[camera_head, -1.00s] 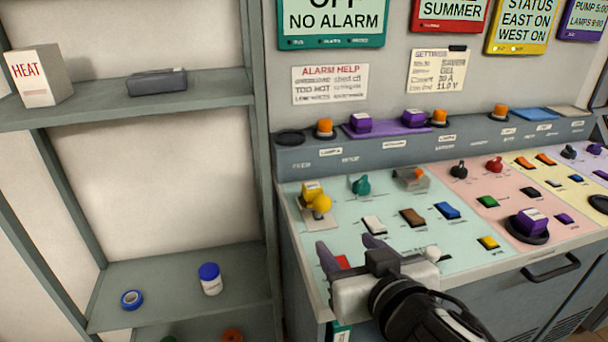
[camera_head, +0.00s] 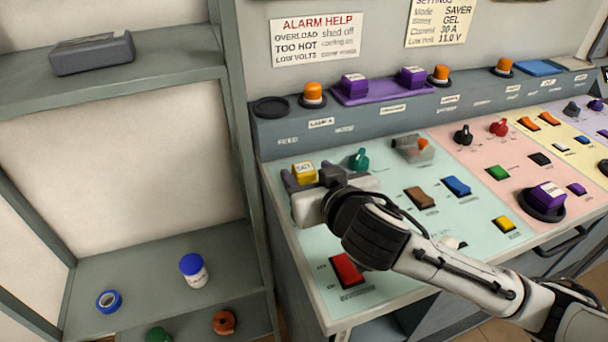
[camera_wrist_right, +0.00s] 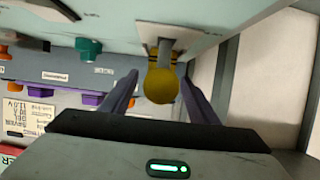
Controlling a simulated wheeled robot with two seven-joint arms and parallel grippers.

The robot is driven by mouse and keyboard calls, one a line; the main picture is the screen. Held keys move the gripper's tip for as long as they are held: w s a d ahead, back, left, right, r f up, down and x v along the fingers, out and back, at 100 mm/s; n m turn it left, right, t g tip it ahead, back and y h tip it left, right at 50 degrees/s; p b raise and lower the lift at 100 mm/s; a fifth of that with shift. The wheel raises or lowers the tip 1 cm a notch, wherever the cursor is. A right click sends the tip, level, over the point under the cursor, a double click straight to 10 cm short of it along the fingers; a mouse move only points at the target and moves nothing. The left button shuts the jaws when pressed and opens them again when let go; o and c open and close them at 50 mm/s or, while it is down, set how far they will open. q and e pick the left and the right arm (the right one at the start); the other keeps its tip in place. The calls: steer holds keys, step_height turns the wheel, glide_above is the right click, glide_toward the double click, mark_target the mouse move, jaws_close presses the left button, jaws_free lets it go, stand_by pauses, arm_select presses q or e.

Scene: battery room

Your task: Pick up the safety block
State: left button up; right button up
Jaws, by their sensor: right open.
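The yellow safety block (camera_head: 304,173), with a small label on it, is at the left end of the pale green panel. My right gripper (camera_head: 308,181) is open in front of it, with its purple fingers to either side, and hides its lower part. In the right wrist view, a round yellow knob (camera_wrist_right: 160,87) lies between the open fingers of my right gripper (camera_wrist_right: 159,79). Behind the knob are a grey lever and some yellow with dark marks. I cannot tell whether the fingers touch anything. My left gripper is not in view.
A teal knob (camera_head: 358,159) and a clear-covered orange switch (camera_head: 413,148) are to the right of the block. A red switch (camera_head: 347,269) is nearer the front edge. A raised ledge with orange lamps and purple blocks (camera_head: 354,86) runs behind. A shelf (camera_head: 150,262) stands at left.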

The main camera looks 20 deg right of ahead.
mark_target(305, 170)
steer(key=x, duration=0.3)
steer(key=shift+w, duration=0.15)
steer(key=c, duration=1.2)
